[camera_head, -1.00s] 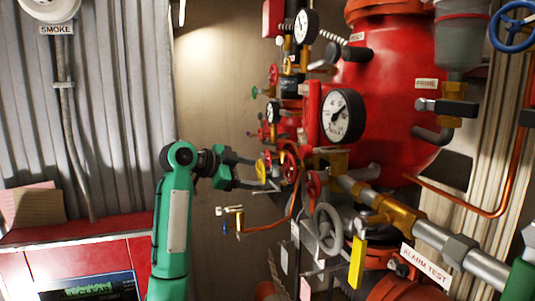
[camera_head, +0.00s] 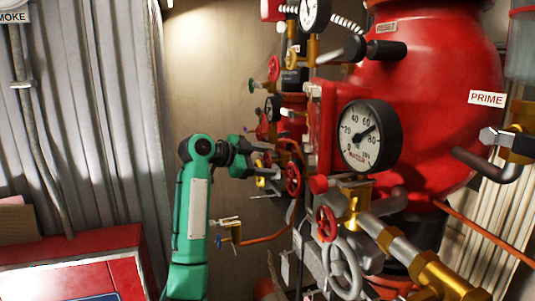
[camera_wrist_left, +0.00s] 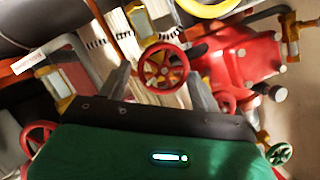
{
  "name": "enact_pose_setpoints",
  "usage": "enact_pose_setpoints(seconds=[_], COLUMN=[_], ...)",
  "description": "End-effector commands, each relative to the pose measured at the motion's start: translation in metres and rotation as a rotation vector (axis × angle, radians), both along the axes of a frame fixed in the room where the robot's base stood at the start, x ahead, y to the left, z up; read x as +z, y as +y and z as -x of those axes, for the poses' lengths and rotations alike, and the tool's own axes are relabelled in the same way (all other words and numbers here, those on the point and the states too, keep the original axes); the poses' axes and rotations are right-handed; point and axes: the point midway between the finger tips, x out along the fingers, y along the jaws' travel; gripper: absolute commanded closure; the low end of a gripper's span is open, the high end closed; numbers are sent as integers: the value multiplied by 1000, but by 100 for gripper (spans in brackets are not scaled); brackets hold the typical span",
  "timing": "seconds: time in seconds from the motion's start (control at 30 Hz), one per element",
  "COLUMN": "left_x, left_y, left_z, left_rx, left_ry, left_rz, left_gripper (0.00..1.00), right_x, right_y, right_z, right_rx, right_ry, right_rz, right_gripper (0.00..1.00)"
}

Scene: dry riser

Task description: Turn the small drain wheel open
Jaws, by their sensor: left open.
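My left gripper (camera_head: 262,160) reaches in from the left among the valves of the red riser. It is open and empty. In the left wrist view, my left gripper (camera_wrist_left: 158,72) has its two fingers apart, with a small red spoked wheel (camera_wrist_left: 164,66) showing between them. I cannot tell how far ahead of the fingertips that wheel is. In the head view, a red wheel (camera_head: 293,180) is just right of the gripper, a second red wheel (camera_head: 327,223) is lower, and a grey wheel (camera_head: 345,268) is below that. No wheel carries a readable drain label. My right gripper is out of view.
A large gauge (camera_head: 370,135) and a red vessel (camera_head: 430,110) fill the right. A brass fitting with an orange pipe (camera_head: 262,239) is below the gripper. A red cabinet (camera_head: 85,262) stands at the lower left. A green wheel (camera_wrist_left: 279,154) is at the wrist view's lower right.

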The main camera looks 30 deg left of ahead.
Motion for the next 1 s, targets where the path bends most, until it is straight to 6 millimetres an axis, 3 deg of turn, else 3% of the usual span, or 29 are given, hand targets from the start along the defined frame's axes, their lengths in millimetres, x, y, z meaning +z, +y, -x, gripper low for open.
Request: enact_pose_setpoints(seconds=[0.2,0.47,0.67,1.0], left_x=[-4,-6,-6,-7], left_y=[-7,-7,-7,-7], left_z=[-13,-14,-14,-14], left_rx=[0,1,1,1], left_ry=[0,0,1,29], left_rz=[1,0,-1,27], left_gripper=[36,36,68,68], right_x=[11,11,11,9], right_y=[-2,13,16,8], right_z=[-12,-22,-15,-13], right_rx=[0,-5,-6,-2], right_ry=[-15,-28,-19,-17], right_rz=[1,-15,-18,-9], right_gripper=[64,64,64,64])
